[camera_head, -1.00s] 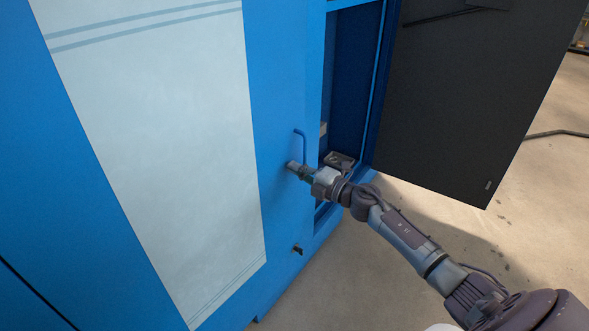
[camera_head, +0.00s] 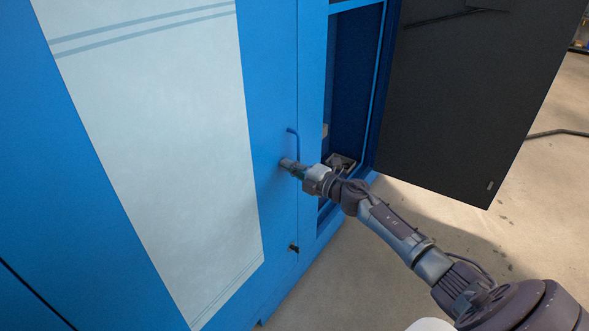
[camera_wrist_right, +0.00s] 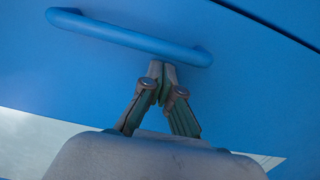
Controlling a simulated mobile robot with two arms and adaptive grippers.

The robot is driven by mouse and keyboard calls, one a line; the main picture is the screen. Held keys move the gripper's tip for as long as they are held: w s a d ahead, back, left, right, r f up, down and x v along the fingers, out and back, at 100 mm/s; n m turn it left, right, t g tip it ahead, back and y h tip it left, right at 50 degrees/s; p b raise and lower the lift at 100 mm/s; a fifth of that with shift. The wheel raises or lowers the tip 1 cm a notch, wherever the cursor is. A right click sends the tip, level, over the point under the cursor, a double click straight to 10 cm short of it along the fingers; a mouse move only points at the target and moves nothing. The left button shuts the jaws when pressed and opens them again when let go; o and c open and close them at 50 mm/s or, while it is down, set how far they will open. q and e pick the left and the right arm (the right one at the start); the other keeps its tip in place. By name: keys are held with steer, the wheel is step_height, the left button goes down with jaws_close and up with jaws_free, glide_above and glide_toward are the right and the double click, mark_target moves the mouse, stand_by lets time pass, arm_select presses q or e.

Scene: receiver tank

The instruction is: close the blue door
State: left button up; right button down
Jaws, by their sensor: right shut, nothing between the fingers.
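The blue door (camera_head: 272,215) with a large pale panel (camera_head: 155,130) fills the left of the head view. Its right edge shows as a thin seam beside the blue cabinet frame (camera_head: 311,130) and looks nearly flush; I cannot tell if it is fully shut. A blue bar handle (camera_head: 294,143) sits near that edge and crosses the wrist view (camera_wrist_right: 130,38). My right gripper (camera_head: 285,163) is shut and empty, its tips (camera_wrist_right: 162,68) at the door face beside the handle, not around it. Contact is hard to tell. My left gripper is out of view.
A dark door panel (camera_head: 460,110) stands open at the right of an open cabinet bay (camera_head: 350,90). A small dark latch (camera_head: 293,248) sits low on the blue door. Bare floor (camera_head: 345,285) lies below and right; a cable (camera_head: 560,133) runs across it at far right.

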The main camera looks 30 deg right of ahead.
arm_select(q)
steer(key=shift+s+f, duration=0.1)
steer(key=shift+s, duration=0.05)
arm_select(e)
steer(key=shift+w+r, duration=0.25)
steer(key=shift+r, duration=0.25)
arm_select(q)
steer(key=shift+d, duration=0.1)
arm_select(e)
steer(key=shift+s+f, duration=0.1)
